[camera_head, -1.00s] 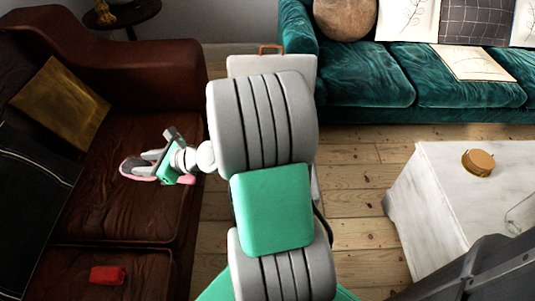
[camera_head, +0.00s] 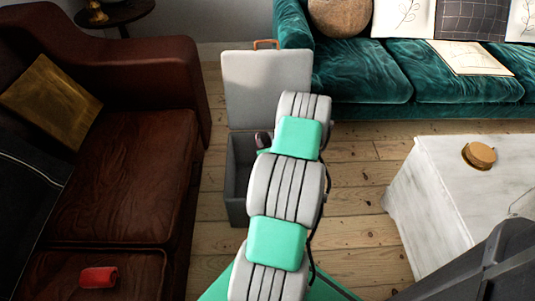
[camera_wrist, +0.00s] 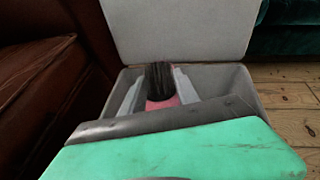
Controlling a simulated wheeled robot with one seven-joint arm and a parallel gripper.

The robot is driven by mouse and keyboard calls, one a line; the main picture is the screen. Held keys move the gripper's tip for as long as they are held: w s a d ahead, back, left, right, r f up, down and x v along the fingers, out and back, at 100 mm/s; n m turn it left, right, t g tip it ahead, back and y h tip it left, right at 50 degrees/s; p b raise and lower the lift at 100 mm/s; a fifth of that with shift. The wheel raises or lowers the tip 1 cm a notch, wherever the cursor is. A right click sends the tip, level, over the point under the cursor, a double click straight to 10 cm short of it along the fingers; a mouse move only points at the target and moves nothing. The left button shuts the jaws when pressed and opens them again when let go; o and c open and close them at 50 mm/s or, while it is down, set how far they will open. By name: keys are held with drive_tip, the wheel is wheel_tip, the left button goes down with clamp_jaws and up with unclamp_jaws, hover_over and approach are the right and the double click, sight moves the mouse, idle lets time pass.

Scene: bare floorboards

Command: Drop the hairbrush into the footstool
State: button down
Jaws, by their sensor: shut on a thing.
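The footstool is a grey box with its lid standing open at the back; its side wall (camera_head: 237,207) shows left of my arm in the head view. Its rim also shows in the wrist view (camera_wrist: 252,88). The hairbrush has dark bristles (camera_wrist: 160,76) and a pink part below them. My gripper (camera_wrist: 157,84) is shut on the hairbrush, with a pale finger on each side. The brush appears over the box's opening, though its exact height is unclear. In the head view only a dark bit of the brush (camera_head: 263,139) shows; my arm hides the rest.
A brown leather sofa (camera_head: 125,175) stands close on the left, with a red object (camera_head: 99,277) on its seat. A green sofa (camera_head: 440,85) is behind at the right. A white marble table (camera_head: 440,200) stands right of my arm. Bare floorboards (camera_head: 355,195) lie between.

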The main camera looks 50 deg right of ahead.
wheel_tip(320, 180, down, 8)
drive_tip(key=s+d+m+h+b, duration=0.1)
drive_tip(key=s+d+b, duration=0.1)
drive_tip(key=b, duration=0.3)
drive_tip(key=shift+s+g+b, duration=0.15)
drive_tip(key=shift+g+b, duration=0.15)
drive_tip(key=c, duration=0.8)
unclamp_jaws()
drive_tip(key=shift+d, duration=0.1)
drive_tip(key=shift+c, duration=0.2)
drive_tip(key=p+v, duration=0.2)
drive_tip(key=v, duration=0.5)
drive_tip(key=shift+s+a+p, duration=0.25)
drive_tip(key=shift+p, duration=0.05)
drive_tip(key=shift+r, duration=0.2)
